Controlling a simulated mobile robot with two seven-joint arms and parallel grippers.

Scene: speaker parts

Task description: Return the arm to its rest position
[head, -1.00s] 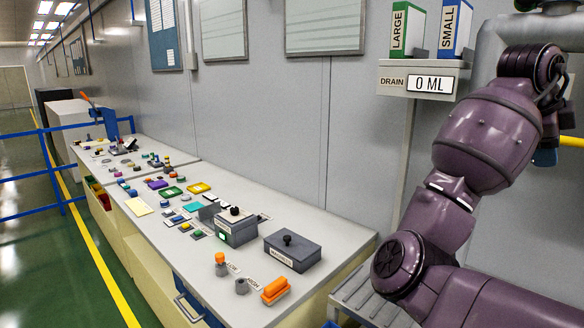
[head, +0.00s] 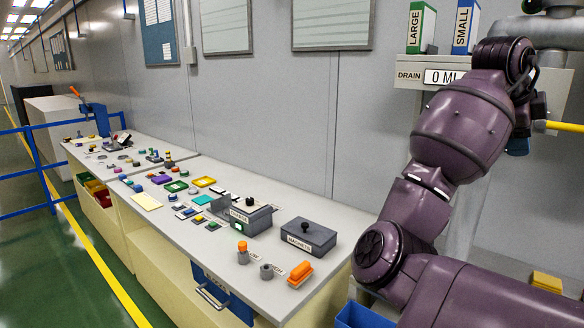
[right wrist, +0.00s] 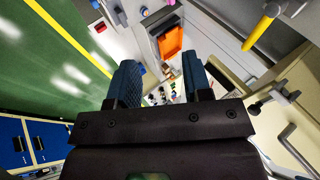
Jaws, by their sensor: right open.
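My right arm, purple, fills the right side of the head view, bent upward in front of the wall. Its gripper (head: 518,144) is mostly hidden behind the arm's upper links, with only a dark blue finger part showing. In the right wrist view the two blue fingers (right wrist: 160,88) stand wide apart, and nothing is held between them. The gripper is in the air beside the drain stand (head: 412,72). My left arm and gripper are not in view.
A long workbench (head: 262,262) along the wall carries a grey magnets box (head: 308,239), a charger box (head: 243,218) and several small parts. A blue bin (head: 362,317) and a yellow block (head: 547,281) lie low near the arm. Green floor is open at left.

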